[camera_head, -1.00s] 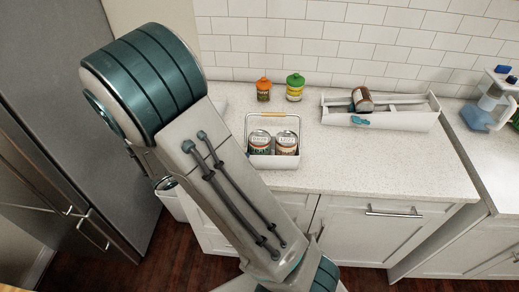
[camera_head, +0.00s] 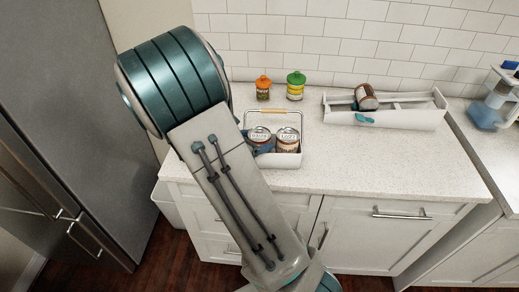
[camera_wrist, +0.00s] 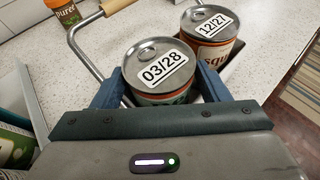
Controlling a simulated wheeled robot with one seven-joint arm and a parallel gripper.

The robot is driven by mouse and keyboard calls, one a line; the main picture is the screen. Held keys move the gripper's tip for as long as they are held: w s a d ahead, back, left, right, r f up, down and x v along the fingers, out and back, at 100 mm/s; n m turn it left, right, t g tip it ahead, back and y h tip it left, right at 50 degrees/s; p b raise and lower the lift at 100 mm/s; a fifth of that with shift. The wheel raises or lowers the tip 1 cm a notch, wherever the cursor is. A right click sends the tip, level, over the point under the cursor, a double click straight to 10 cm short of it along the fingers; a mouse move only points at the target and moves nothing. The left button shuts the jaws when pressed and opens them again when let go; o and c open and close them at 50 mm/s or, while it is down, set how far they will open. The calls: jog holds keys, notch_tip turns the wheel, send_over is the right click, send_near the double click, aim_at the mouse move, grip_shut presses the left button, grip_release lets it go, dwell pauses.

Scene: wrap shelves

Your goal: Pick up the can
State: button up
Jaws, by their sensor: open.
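Two cans stand upright in a white caddy (camera_head: 286,160) with a wooden-grip handle on the counter. The can labelled 03/28 (camera_wrist: 160,72) is between the two blue fingers of my gripper (camera_wrist: 160,88) in the wrist view. The can labelled 12/27 (camera_wrist: 211,28) stands just beside it, to the right. In the head view, these are the left can (camera_head: 260,137) and the right can (camera_head: 287,140). My gripper is open around the 03/28 can, and its palm bar hides the can's near lower side. My arm hides most of the gripper in the head view.
A white divided tray (camera_head: 400,118) holds a tipped can (camera_head: 366,97) at the right. An orange-lidded jar (camera_head: 263,88) and a green-lidded jar (camera_head: 296,86) stand by the tiled wall. The counter at front right is clear.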

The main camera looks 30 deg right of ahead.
jog(key=shift+r, duration=0.1)
jog(key=c, duration=0.8)
jog(key=shift+c, duration=0.2)
